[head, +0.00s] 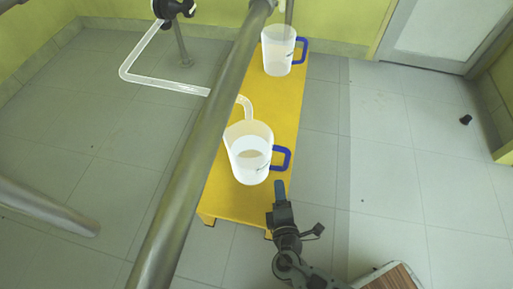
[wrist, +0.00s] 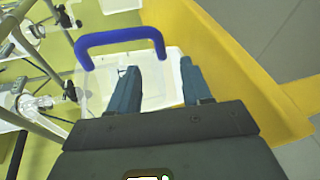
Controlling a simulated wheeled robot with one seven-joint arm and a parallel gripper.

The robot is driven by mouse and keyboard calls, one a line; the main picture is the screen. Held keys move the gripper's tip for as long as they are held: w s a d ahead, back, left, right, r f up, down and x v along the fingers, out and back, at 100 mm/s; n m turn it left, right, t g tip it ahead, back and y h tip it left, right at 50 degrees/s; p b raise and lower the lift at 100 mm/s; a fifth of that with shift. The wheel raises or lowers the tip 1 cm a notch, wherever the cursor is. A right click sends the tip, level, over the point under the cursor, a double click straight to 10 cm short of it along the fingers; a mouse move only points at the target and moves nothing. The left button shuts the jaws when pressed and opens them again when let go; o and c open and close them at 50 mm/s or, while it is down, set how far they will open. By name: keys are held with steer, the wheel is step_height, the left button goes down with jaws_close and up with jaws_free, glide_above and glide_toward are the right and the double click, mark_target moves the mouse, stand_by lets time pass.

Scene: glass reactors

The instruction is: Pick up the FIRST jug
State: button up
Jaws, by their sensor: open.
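Two translucent white jugs with blue handles stand on the yellow bench. The nearer jug (head: 249,157) is near the front end of the bench, under a curved glass tube, with its handle (head: 282,158) on the right. The farther jug (head: 277,55) stands at the back end. My gripper (head: 279,186) is just in front of and below the nearer handle in the head view. In the wrist view my gripper (wrist: 158,84) is open, with nothing visible between its fingers. A blue handle (wrist: 120,36) and a translucent jug body (wrist: 150,92) lie beyond the fingertips.
The yellow bench (head: 284,118) has a bare strip beside the jugs. A metal pole (head: 200,160) crosses in front of the bench on the left. A glass pipe (head: 165,84) runs toward the nearer jug. The tiled floor (head: 385,170) to the right is mostly clear. A wooden-topped item (head: 393,278) is at the bottom.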

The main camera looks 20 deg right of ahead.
mark_target(276, 169)
steer(key=b+x, duration=0.2)
steer(key=x, duration=0.5)
steer(key=shift+w, duration=0.3)
jaws_close()
stand_by(0.9)
steer(key=shift+r, duration=0.1)
stand_by(0.4)
